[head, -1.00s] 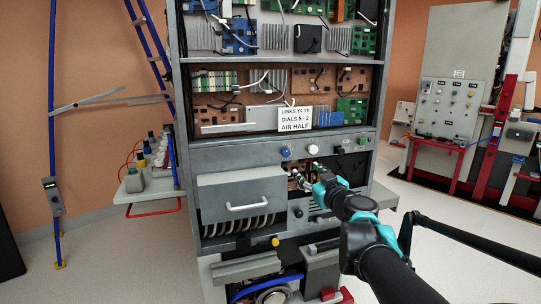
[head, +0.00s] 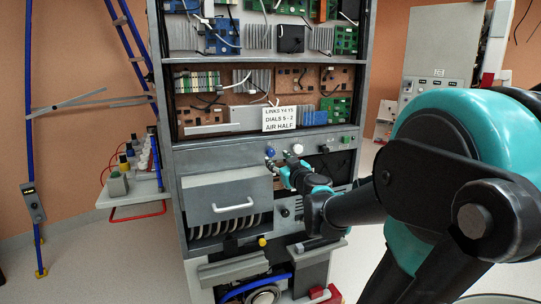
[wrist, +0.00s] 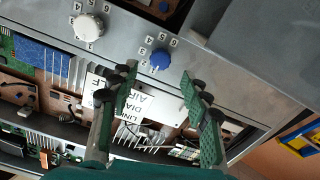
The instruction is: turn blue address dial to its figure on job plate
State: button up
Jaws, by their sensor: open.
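The blue address dial (head: 270,152) is on the grey panel strip below the job plate (head: 279,118), which reads "LINKS Y4 Y5, DIALS 5 - 2, AIR HALF". In the wrist view the blue dial (wrist: 160,58) has small figures around it; I cannot tell which one it points to. A white dial (wrist: 88,27) with its own figures sits to its left. My gripper (wrist: 158,76) is open and empty, its fingertips on either side of the line to the blue dial and short of it. In the head view my gripper (head: 279,162) is just below the blue dial.
A grey drawer with a white handle (head: 232,208) is below the panel. Circuit boards and heatsinks fill the open shelves (head: 250,90) above. A blue ladder (head: 135,55) and a side shelf with bottles (head: 130,197) stand at the left.

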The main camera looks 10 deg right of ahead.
aim_at(272, 153)
jog(key=shift+x, duration=2.9)
grip_shut()
